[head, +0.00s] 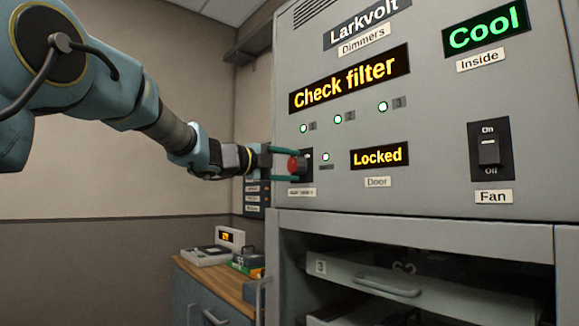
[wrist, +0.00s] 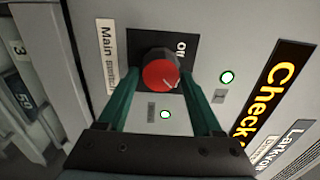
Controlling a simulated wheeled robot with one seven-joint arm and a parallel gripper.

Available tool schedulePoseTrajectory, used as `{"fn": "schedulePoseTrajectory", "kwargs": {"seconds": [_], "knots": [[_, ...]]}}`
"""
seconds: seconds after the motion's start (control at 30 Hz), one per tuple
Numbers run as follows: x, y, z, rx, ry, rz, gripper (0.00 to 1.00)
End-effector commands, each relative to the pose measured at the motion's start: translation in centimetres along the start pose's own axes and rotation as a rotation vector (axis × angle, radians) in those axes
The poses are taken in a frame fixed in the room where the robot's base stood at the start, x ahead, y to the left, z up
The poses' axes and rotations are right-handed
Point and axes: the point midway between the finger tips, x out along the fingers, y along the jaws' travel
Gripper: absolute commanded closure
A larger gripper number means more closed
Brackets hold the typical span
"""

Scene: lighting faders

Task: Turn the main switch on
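The main switch is a red round knob (wrist: 160,72) on a black plate (wrist: 190,45), beside a "Main switch" label (wrist: 107,50) in the wrist view. The plate shows a word that looks like "Off"; the rest of its marking is hidden behind the knob. A short pale mark shows on the knob's face. In the head view the knob (head: 293,166) sits at the cabinet's lower left. My gripper (wrist: 160,85) has its teal fingers on either side of the knob, apart, with narrow gaps visible. It also shows in the head view (head: 285,164).
The grey cabinet panel (head: 440,130) carries a lit "Check filter" display (head: 350,78), a "Locked" display (head: 379,156) and a "Cool" display (head: 486,26). A fan rocker switch (head: 489,150) is at right. Below are drawers (head: 370,275); a wooden counter (head: 205,274) stands at left.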

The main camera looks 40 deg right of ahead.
Motion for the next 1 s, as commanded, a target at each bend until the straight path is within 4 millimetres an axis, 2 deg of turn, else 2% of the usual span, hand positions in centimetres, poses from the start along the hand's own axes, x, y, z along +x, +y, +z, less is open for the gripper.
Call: {"fn": "schedulePoseTrajectory", "kwargs": {"seconds": [0.03,0.13,0.47,0.57,0.8,1.0], "knots": [[0.0,0.0,0.0,-0.001,0.0,0.0,0.27],[0.0,0.0,0.0,-0.001,0.0,0.0,0.15],[-0.5,0.0,0.1,-0.001,-0.001,-0.001,0.15],[-1.6,0.1,0.1,-0.001,-0.003,-0.001,0.15],[-6.4,0.1,0.1,-0.001,-0.004,-0.001,0.15],[-9.5,0.1,0.1,0.0,-0.002,-0.001,0.15]]}}
